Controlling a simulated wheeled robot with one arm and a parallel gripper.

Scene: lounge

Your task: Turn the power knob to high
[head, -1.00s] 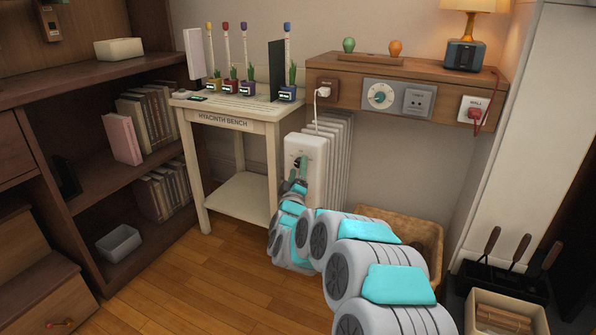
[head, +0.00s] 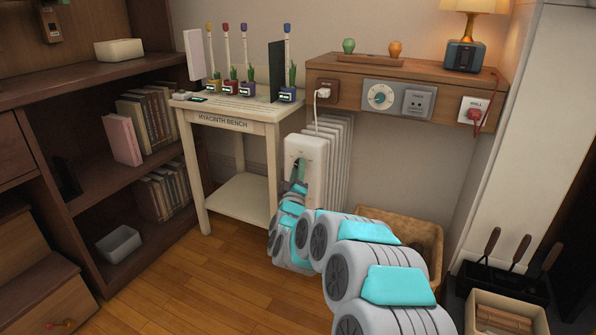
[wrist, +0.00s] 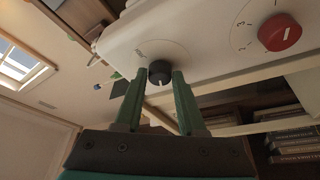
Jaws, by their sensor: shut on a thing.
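The white heater (head: 313,150) stands at the right side of the bench, its control panel facing me. In the wrist view its panel (wrist: 205,40) carries a black knob (wrist: 160,76) with a white pointer line, and a red knob (wrist: 280,33) with a numbered dial to the right. My gripper (wrist: 159,84) has its green fingers on either side of the black knob and is shut on it. In the head view my gripper (head: 299,171) is at the panel front and hides the knobs. The black knob's dial marks are too small to read.
The Hyacinth bench (head: 235,124) with potted plants stands left of the heater. A wicker basket (head: 425,228) is behind my arm. A wall shelf (head: 337,92) with a dial plate is above right. Open wooden floor (head: 180,285) lies in front.

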